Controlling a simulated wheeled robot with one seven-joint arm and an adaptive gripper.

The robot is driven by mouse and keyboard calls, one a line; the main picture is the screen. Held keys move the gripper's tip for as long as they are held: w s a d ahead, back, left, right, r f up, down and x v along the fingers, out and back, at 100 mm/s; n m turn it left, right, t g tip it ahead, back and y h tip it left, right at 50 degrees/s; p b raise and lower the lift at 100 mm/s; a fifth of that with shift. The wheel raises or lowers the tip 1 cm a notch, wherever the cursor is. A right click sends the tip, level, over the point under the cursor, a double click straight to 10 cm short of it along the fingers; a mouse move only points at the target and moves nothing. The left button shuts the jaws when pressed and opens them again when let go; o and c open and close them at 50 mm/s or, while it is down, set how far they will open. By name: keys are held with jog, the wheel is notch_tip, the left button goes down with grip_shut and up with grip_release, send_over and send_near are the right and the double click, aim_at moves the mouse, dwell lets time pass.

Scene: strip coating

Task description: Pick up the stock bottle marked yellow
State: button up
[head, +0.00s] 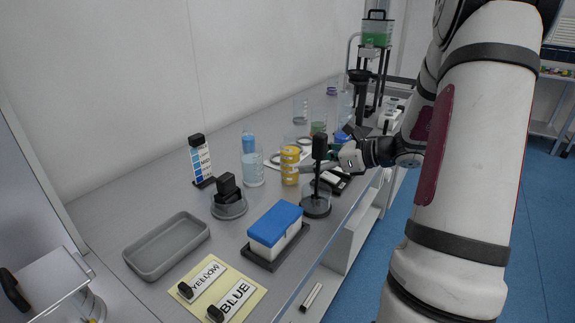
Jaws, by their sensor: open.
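A yellow bottle-like container (290,155) stands upright on the grey bench, near the middle of the head view. I cannot read a mark on it from here. My gripper (306,165) reaches in from the right, with its tips level with the container's side. It is open. A dark upright stand partly hides the gripper, so I cannot tell whether a finger touches the container. A sign reading YELLOW (203,281) lies on a pale yellow mat (250,279) at the front, beside a sign reading BLUE (234,301).
A dark stand on a round base (316,206) is close in front of my gripper. A clear beaker of pale blue liquid (253,170) is left of the container. A blue-lidded box (274,229) and grey tray (168,246) are nearer. Several glass vessels stand behind.

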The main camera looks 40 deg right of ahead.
aim_at(299, 162)
jog(key=shift+d+b+x, duration=0.2)
jog(key=shift+b+x, duration=0.7)
jog(key=shift+x, duration=3.05)
jog(key=c, duration=1.3)
